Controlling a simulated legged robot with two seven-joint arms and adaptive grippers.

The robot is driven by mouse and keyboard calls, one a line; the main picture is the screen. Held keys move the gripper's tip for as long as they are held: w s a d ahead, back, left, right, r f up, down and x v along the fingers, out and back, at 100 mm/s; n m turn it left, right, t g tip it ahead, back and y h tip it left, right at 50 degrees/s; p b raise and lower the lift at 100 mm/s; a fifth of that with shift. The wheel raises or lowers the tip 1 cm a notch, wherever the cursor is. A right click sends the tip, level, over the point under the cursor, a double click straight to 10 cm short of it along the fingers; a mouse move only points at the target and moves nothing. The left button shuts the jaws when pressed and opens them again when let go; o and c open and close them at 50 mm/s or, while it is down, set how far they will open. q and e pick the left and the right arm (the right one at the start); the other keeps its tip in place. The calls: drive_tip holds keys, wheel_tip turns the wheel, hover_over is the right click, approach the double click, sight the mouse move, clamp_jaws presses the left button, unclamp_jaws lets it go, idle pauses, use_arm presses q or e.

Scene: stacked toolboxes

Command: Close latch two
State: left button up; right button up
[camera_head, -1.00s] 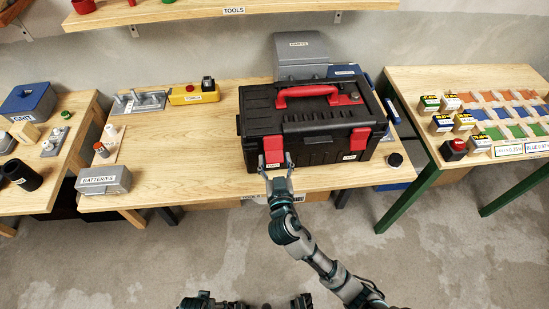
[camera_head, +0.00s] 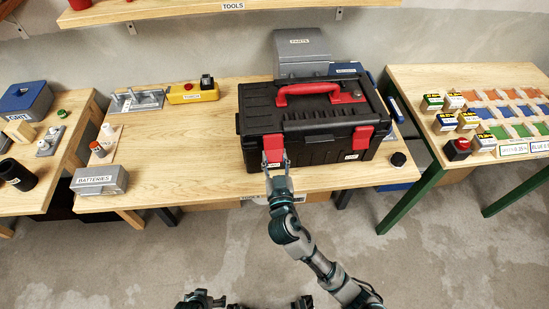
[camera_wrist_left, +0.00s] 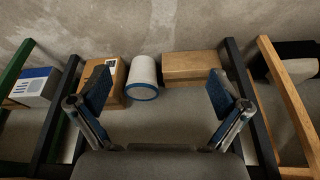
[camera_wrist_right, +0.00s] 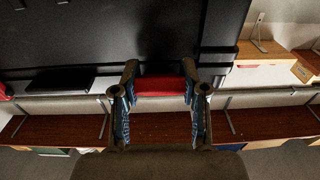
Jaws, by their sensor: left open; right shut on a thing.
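A black toolbox (camera_head: 310,125) with a red handle (camera_head: 307,90) stands on the wooden bench. Its front carries a left red latch (camera_head: 273,143) and a right red latch (camera_head: 362,136); their small labels are too blurred to read. My right gripper (camera_head: 276,161) is at the lower part of the left red latch. In the right wrist view my right gripper (camera_wrist_right: 160,76) has one finger on each side of the red latch (camera_wrist_right: 160,86) and is shut on it. My left gripper (camera_wrist_left: 160,82) is open and empty in the left wrist view, above the floor.
A grey box (camera_head: 302,52) stands behind the toolbox. A black knob (camera_head: 398,159) is on the bench to its right. A grey batteries box (camera_head: 100,180) and a yellow box (camera_head: 193,93) are to the left. The bench top between (camera_head: 190,140) is clear.

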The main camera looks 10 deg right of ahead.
use_arm(q)
drive_tip(key=w+d+r+t+h+b, duration=0.2)
drive_tip(key=w+d+r+t+b, duration=0.3)
drive_tip(key=w+r+t, duration=0.6)
use_arm(e)
drive_tip(key=shift+w+f+t, duration=0.45)
drive_tip(key=shift+f+t, duration=0.05)
drive_tip(key=shift+t, duration=0.6)
drive_tip(key=shift+w+f+t+b, duration=0.15)
drive_tip(key=shift+t+b, duration=0.25)
drive_tip(key=shift+b, duration=0.85)
drive_tip(key=shift+w+t+b, duration=0.15)
drive_tip(key=shift+t+b, duration=0.15)
drive_tip(key=shift+b, duration=0.5)
drive_tip(key=shift+r, duration=0.2)
use_arm(q)
drive_tip(key=w+d+r+t+h, duration=0.1)
drive_tip(key=w+r+t+h, duration=0.1)
drive_tip(key=r+t, duration=0.4)
wheel_tip(320, 180, up, 3)
drive_tip(key=shift+w+d+f+t+h, duration=0.2)
drive_tip(key=shift+w+t+h, duration=0.15)
drive_tip(key=shift+w, duration=0.2)
use_arm(e)
drive_tip(key=o, duration=1.1)
drive_tip(key=shift+o, duration=0.2)
